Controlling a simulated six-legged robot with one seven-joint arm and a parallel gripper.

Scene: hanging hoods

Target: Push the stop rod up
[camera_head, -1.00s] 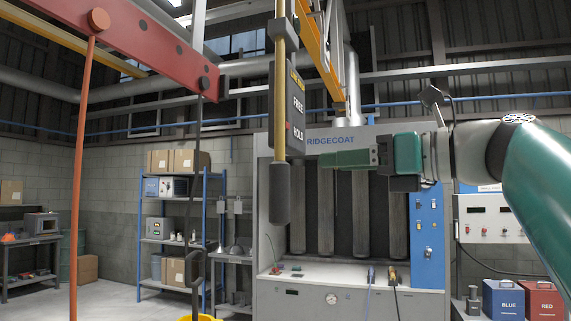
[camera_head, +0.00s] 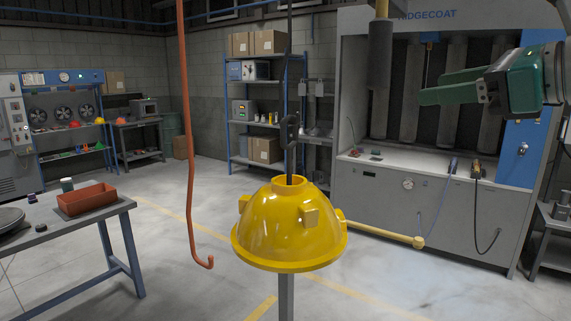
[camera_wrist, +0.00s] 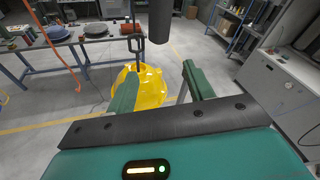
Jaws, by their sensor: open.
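The stop rod shows at the top of the head view as a thin yellow rod (camera_head: 382,8) ending in a thick dark grip (camera_head: 380,55). It hangs upright, and its upper part is cut off by the frame. My gripper (camera_head: 432,87) is open and empty, to the right of the grip and near the height of its lower end. In the wrist view the dark grip (camera_wrist: 160,18) hangs at the top, beyond my open fingers (camera_wrist: 160,78). They look apart from it.
A yellow hood (camera_head: 290,225) hangs on a dark hook (camera_head: 289,130), low and left of the stop rod. A yellow bar sticks out from its right side. A red hooked rod (camera_head: 186,130) hangs further left. A spray booth (camera_head: 430,220) stands behind. A workbench (camera_head: 70,228) is at left.

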